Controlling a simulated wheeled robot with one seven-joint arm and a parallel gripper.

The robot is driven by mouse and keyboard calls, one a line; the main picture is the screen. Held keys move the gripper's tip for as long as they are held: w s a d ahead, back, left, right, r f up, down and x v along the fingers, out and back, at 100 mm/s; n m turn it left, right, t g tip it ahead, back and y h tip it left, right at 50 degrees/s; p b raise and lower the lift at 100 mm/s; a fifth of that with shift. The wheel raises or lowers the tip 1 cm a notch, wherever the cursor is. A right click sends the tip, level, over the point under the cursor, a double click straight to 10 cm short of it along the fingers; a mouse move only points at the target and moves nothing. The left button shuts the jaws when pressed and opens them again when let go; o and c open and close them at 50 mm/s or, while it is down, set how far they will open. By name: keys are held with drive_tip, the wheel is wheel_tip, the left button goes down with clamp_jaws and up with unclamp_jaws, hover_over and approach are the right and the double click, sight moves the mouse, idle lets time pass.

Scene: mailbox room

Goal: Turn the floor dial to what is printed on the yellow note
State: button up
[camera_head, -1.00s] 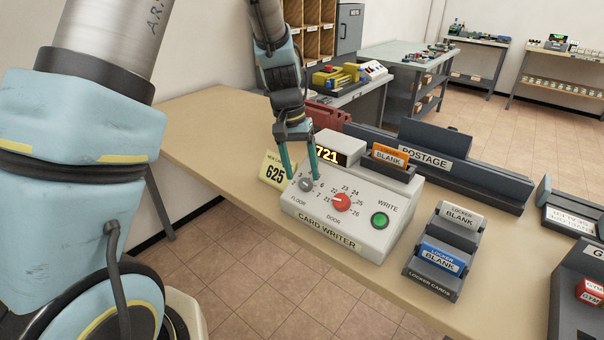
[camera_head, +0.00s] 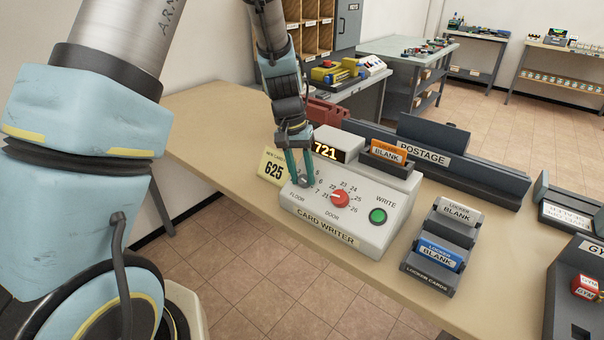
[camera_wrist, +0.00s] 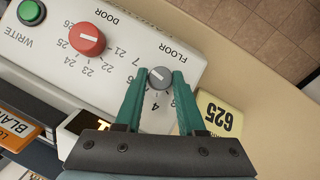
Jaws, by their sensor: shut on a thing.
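The card writer (camera_head: 345,238) is a white box on the tan table. Its grey floor dial (camera_wrist: 160,77) is at the left of its face, in the head view. My gripper (camera_head: 297,182) is shut on the floor dial, with a green finger on either side of it. In the wrist view my fingers (camera_wrist: 156,84) also flank the dial, and part of its number ring is hidden. The yellow note (camera_head: 273,168) stands beside the card writer and reads 625. It also shows in the wrist view (camera_wrist: 218,114). The display (camera_head: 325,149) reads 721.
The red door dial (camera_head: 340,199) and green WRITE button (camera_head: 377,216) are right of the floor dial. An orange BLANK card (camera_head: 388,152) stands in the card writer's slot. Locker cards (camera_head: 438,257) stand in a rack to the right. The grey postage unit (camera_head: 460,168) is behind.

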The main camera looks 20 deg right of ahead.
clamp_jaws()
drive_tip(key=n+b, duration=0.1)
drive_tip(key=n+g+h+b, duration=0.1)
drive_tip(key=n+b, duration=0.1)
drive_tip(key=shift+w+a+f+h, duration=0.15)
drive_tip(key=shift+w+h, duration=0.05)
drive_tip(key=shift+h, duration=0.1)
drive_tip(key=shift+a+n+g+h+b, duration=0.1)
drive_tip(key=shift+n+g+h+b, duration=0.15)
drive_tip(key=shift+n+h+b, duration=0.5)
drive_tip(key=shift+n+g+h+b, duration=0.2)
drive_tip(key=shift+n+b, duration=0.35)
drive_tip(key=shift+n, duration=0.6)
drive_tip(key=o, duration=0.8)
unclamp_jaws()
